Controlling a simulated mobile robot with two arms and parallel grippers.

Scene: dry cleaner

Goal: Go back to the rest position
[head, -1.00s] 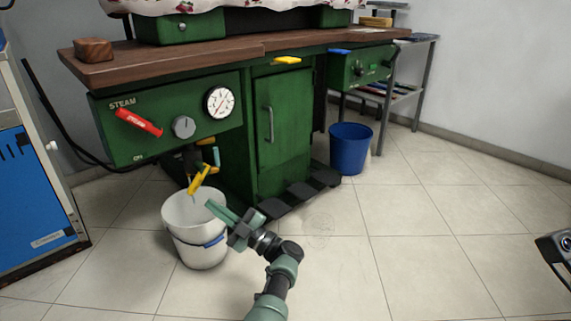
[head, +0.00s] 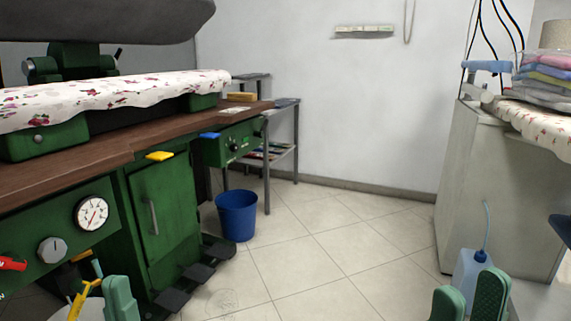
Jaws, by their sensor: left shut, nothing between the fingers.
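My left gripper (head: 121,298), with green fingers, is at the bottom left of the head view. It is shut and empty, in front of the green press cabinet and partly over the white bucket (head: 90,309). My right gripper (head: 469,295) is at the bottom right with its two green fingers apart. A pale blue bottle (head: 474,264) with a thin bent tube shows behind and between these fingers. Its lower part is partly hidden, and I see no clear contact.
The green press (head: 165,205) with a wooden top stands at left, dark pedals (head: 190,280) at its foot. A blue bucket (head: 237,216) stands beside it. A pale cabinet (head: 490,170) stands at right. The tiled floor (head: 340,250) between is clear.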

